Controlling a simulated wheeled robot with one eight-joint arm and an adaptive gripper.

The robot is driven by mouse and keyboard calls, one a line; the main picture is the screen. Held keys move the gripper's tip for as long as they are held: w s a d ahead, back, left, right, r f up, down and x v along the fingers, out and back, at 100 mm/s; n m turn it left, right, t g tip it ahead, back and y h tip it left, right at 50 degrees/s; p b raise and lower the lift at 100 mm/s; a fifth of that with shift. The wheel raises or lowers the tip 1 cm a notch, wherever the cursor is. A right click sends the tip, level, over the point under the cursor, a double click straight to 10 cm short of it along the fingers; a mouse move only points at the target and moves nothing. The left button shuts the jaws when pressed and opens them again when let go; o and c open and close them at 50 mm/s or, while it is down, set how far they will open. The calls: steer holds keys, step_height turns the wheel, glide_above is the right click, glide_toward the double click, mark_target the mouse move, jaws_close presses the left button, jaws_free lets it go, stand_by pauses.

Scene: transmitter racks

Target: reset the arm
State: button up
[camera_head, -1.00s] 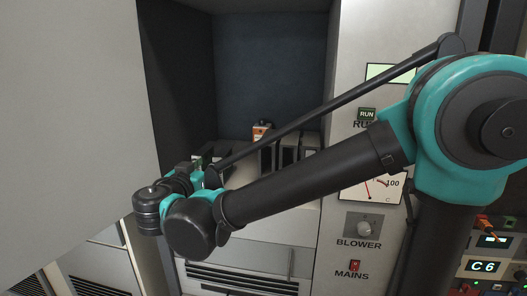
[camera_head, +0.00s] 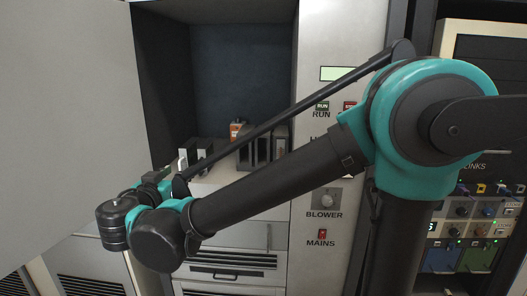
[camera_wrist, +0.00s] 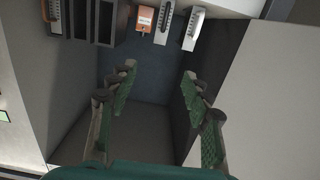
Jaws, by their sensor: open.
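My gripper (camera_wrist: 158,95) is open in the wrist view, with its two green-padded fingers apart and nothing between them. Beyond the fingers is the dark inside of an open cabinet bay (camera_wrist: 140,130). Several upright modules (camera_head: 262,150) and an orange-and-white block (camera_head: 236,130) stand on the bay's shelf; the orange block also shows in the wrist view (camera_wrist: 145,19).
A large pale panel (camera_head: 65,130) fills the left. The control column to the right carries a RUN button (camera_head: 322,106), a BLOWER knob (camera_head: 325,199) and a red MAINS switch (camera_head: 322,234). A rack with coloured modules (camera_head: 480,255) stands at the far right.

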steer(key=w+d+f+g+h, duration=0.1)
steer(key=w+d+f+g, duration=0.15)
steer(key=d+f, duration=0.45)
steer(key=w+d+f+g+h, duration=0.1)
steer(key=w+d+f+g, duration=0.2)
steer(key=d, duration=0.7)
steer(key=w+d+f+g+h, duration=0.1)
steer(key=d+f+g+h, duration=0.1)
steer(key=d+f, duration=0.55)
steer(key=s+d+f+g+y, duration=0.2)
steer(key=s+d+f, duration=0.4)
steer(key=d, duration=0.3)
steer(key=s+d+f+g+y, duration=0.2)
steer(key=s+d+f+g, duration=0.1)
steer(key=s+d+f, duration=0.3)
steer(key=d+f, duration=0.1)
steer(key=d, duration=0.1)
steer(key=shift+s+d+f+n+y, duration=0.15)
steer(key=shift+d+f+n+y, duration=0.15)
steer(key=shift+d+f+n, duration=0.1)
steer(key=shift+s+f+g+y, duration=0.2)
steer(key=shift+s+g+y, duration=0.1)
steer(key=shift+s, duration=0.15)
steer(key=shift+d, duration=0.1)
steer(key=shift+c, duration=1.8)
